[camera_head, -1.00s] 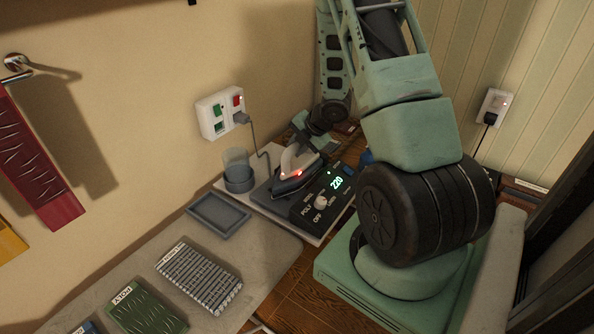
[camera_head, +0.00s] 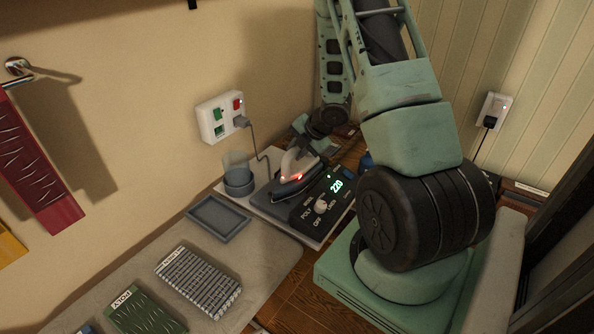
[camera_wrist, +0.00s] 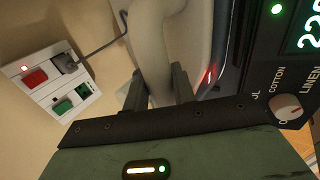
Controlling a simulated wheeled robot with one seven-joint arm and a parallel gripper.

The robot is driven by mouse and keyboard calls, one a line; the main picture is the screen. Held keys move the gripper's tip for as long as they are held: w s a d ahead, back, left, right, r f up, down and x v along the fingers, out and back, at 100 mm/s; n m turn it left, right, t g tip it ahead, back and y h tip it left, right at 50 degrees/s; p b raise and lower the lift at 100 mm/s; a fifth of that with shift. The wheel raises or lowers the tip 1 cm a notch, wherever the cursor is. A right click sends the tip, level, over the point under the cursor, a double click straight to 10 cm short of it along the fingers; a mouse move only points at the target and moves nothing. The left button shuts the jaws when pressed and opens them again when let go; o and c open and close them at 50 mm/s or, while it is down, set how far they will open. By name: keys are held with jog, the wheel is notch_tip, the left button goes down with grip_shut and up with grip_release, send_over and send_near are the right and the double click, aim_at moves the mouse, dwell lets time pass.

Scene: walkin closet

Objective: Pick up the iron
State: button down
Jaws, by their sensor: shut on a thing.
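The iron (camera_head: 296,179) is grey and white with a lit red light, and sits at the dark station on the white tray. In the wrist view its pale handle (camera_wrist: 152,55) runs between the two dark green fingers of my gripper (camera_wrist: 160,88), which is shut on it. In the head view my gripper (camera_head: 303,127) comes in from behind the iron, and my arm hides part of that area. I cannot tell whether the iron's sole is touching its base.
The control box (camera_head: 327,194) reads 220. A clear cup (camera_head: 238,174) and an empty grey tray (camera_head: 218,218) stand to the left. A cord runs to the wall socket (camera_head: 221,117). Folded fabrics, one a striped cloth (camera_head: 198,281), lie on the grey board in front.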

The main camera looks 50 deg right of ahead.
jog(key=shift+r, duration=0.25)
